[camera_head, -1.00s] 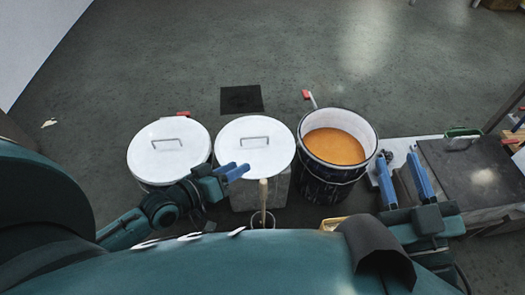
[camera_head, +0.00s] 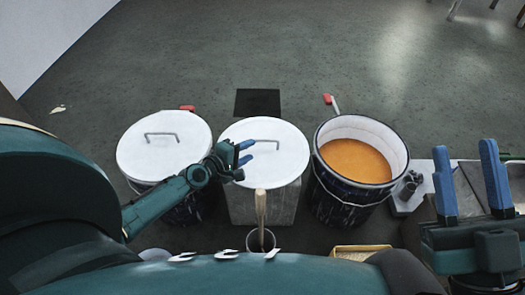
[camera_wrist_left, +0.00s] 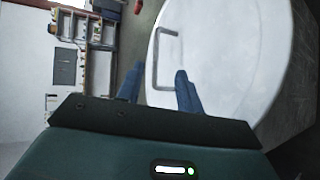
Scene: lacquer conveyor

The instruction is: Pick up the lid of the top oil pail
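Two round white lids with grey wire handles show in the head view: the left lid (camera_head: 145,160) on a dark pail (camera_head: 192,208) and the middle lid (camera_head: 285,168) on a pale grey container (camera_head: 285,203). My left gripper (camera_head: 248,152) is over the left part of the middle lid, fingers apart and empty, close to its handle (camera_head: 265,141). My right gripper (camera_head: 466,180) is open and empty at the right.
An open dark pail of orange liquid (camera_head: 355,160) stands right of the middle lid. A wooden stick (camera_head: 261,212) stands in a small pot in front. A yellow tray (camera_head: 358,252) lies at the front. The floor behind the pails is mostly clear.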

